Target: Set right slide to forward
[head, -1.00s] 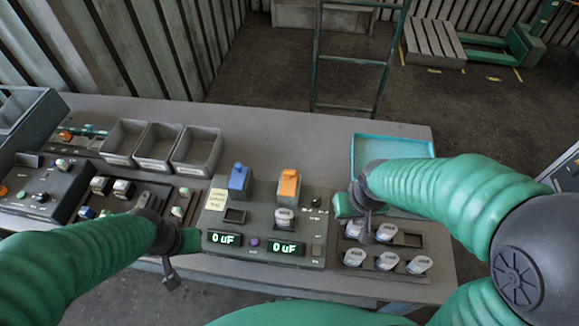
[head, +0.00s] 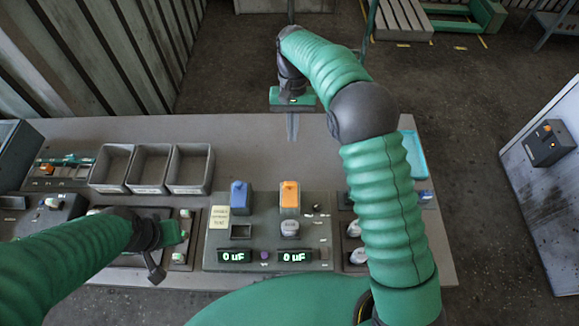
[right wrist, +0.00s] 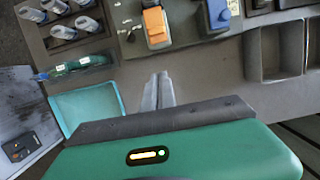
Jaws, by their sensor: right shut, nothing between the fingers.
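The console (head: 265,228) has a blue block (head: 240,196) on its left and an orange block (head: 289,197) on its right. I cannot tell for sure which part is the right slide; the orange block is the right one of this pair. The orange block (right wrist: 156,25) and blue block (right wrist: 217,16) also show at the top of the right wrist view. My right gripper (head: 292,127) is shut and empty, pointing down above the table's far part, beyond the console and touching neither block. My left gripper (head: 183,231) is over the panel left of the console; its fingers are unclear.
Three grey bins (head: 150,166) stand behind the left panel. A teal tray (right wrist: 85,106) lies on the table's right part, partly hidden by my right arm in the head view. A cabinet with a small switch box (head: 549,142) stands at right. The table behind the console is mostly clear.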

